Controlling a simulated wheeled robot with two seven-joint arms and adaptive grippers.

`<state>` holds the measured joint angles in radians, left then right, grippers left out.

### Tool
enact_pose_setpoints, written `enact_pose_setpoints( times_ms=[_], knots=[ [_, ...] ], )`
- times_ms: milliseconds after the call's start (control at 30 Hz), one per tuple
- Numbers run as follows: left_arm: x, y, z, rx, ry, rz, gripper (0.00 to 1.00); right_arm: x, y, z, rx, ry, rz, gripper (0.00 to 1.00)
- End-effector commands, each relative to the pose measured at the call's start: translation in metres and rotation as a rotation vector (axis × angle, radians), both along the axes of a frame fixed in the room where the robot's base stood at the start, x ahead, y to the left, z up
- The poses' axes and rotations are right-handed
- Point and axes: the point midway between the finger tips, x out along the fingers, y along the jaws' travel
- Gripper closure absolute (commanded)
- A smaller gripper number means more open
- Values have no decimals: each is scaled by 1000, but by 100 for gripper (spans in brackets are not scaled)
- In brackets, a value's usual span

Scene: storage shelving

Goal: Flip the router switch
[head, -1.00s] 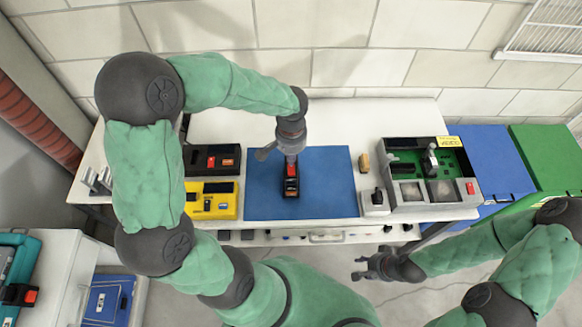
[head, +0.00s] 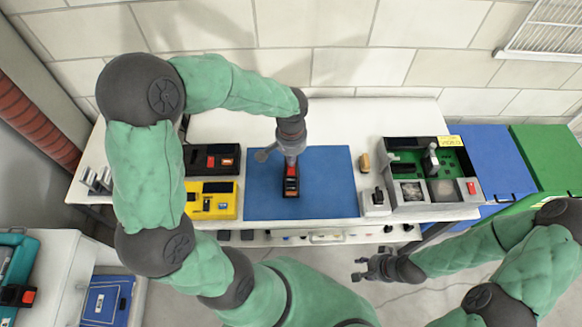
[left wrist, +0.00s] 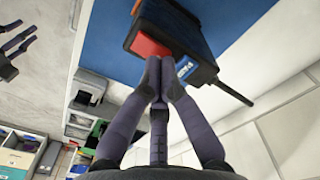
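The router (head: 291,188) is a small black box with a red switch (head: 291,171) on top, lying on the blue mat (head: 330,190). In the left wrist view the router (left wrist: 185,25) shows its red switch (left wrist: 148,47) and a black antenna. My left gripper (head: 290,160) is above the router, pointing down. In the left wrist view its fingertips (left wrist: 160,68) are together, empty, at the edge of the red switch. Contact cannot be told for sure. My right gripper (head: 366,266) is open and empty in front of the table; it also shows in the left wrist view (left wrist: 15,42).
A black device (head: 212,160) and a yellow device (head: 212,201) stand left of the mat. A small white switch box (head: 375,203) and a large grey unit with a green board (head: 430,172) stand to the right. Blue (head: 490,160) and green (head: 548,158) bins are further right.

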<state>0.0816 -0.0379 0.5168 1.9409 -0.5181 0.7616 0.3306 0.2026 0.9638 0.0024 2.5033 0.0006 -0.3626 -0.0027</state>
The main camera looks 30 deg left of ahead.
Motion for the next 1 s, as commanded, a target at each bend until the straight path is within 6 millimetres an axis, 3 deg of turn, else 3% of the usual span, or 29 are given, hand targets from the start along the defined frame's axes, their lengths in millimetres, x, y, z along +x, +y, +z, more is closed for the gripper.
enact_pose_setpoints(
  times_ms=[1000],
  knots=[
    [0,0,-14,0,1,0,100,0,0,-10,0,0,0,60]
  ],
)
